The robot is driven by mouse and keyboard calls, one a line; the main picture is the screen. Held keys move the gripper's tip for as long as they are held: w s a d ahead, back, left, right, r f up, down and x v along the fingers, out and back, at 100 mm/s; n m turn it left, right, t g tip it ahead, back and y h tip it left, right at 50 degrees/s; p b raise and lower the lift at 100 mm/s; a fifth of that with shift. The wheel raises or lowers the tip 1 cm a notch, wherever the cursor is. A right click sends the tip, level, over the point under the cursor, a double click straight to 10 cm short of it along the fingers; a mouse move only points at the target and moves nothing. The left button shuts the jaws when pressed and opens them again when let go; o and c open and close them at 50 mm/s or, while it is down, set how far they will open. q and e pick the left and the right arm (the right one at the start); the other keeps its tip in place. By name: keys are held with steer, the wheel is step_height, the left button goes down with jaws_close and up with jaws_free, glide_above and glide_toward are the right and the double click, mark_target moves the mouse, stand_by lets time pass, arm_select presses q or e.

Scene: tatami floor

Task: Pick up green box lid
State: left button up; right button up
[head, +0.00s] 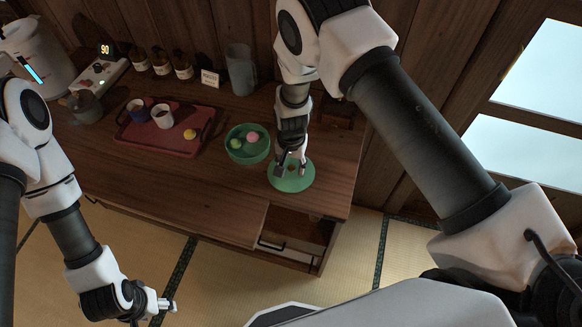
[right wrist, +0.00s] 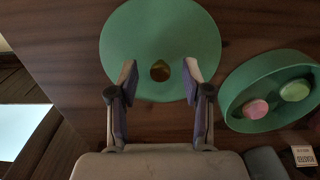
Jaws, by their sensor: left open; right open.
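The green box lid (head: 296,182) is a round green disc lying on the wooden table, near its right end. In the right wrist view the lid (right wrist: 150,35) has a small dark gold knob (right wrist: 160,70) at its middle. My right gripper (head: 289,165) is open just above the lid, its fingers (right wrist: 160,75) on either side of the knob in that view; I cannot tell if they touch it. The open green box (head: 234,152) stands beside the lid and holds pink and green sweets. My left gripper (head: 170,305) is open and empty, low over the floor at the front left.
A red tray (head: 130,141) with two cups and a yellow item lies left of the box. Bottles (head: 161,62), a small sign (head: 210,78) and a glass pitcher (head: 240,70) stand at the back. An open drawer (head: 290,236) is under the table's front.

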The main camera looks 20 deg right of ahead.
steer(key=shift+w+f, duration=0.25)
steer(key=shift+f, duration=0.05)
steer(key=shift+s+r, duration=0.2)
steer(key=shift+s, duration=0.05)
jaws_close()
